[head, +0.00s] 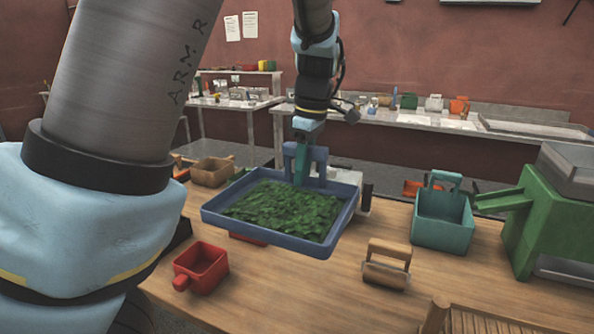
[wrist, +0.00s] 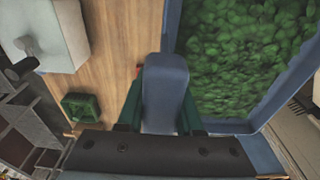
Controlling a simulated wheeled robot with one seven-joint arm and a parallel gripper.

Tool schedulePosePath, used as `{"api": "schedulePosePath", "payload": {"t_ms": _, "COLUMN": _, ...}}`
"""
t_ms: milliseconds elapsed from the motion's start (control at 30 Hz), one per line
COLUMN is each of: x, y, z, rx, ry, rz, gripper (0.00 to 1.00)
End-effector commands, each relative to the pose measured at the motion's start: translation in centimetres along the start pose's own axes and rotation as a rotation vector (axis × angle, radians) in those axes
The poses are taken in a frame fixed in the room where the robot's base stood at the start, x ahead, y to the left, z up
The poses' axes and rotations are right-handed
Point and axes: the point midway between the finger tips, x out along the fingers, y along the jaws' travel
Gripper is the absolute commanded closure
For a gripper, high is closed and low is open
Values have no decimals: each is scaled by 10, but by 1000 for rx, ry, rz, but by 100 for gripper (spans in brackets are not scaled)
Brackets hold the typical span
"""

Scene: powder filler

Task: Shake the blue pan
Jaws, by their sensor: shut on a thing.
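The blue pan (head: 320,240) is a shallow square tray with an upright handle at its back edge. Green leafy material (head: 285,208) covers most of its floor. My gripper (head: 302,165) is shut on the pan's handle and holds the pan above the wooden table, roughly level. In the wrist view the blue handle (wrist: 166,90) stands between the green fingers of my gripper (wrist: 160,105). The leaf-filled pan (wrist: 170,25) lies to its right there, with its far part cut off by the frame.
On the wooden table (head: 300,290) are a red scoop (head: 202,268), a brown box (head: 212,172), a wooden-handled tool (head: 387,264), a teal handled bin (head: 442,218) and a green machine (head: 550,220). A woven basket (head: 480,320) is at the front right. A red thing lies partly under the pan.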

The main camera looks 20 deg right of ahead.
Motion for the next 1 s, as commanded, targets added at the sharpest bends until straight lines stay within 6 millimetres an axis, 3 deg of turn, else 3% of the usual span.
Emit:
{"api": "schedulePosePath", "payload": {"t_ms": 200, "x": -2, "y": 15, "z": 15, "rx": -3, "ry": 0, "rz": 0, "gripper": 100}}
{"api": "schedulePosePath", "payload": {"t_ms": 567, "x": 2, "y": -18, "z": -19, "rx": -1, "ry": 0, "rz": -1, "gripper": 100}}
{"api": "schedulePosePath", "payload": {"t_ms": 800, "x": -1, "y": 8, "z": 6, "rx": 0, "ry": 3, "rz": 0, "gripper": 100}}
{"api": "schedulePosePath", "payload": {"t_ms": 1000, "x": -2, "y": 16, "z": 16, "rx": -2, "ry": 0, "rz": -1, "gripper": 100}}
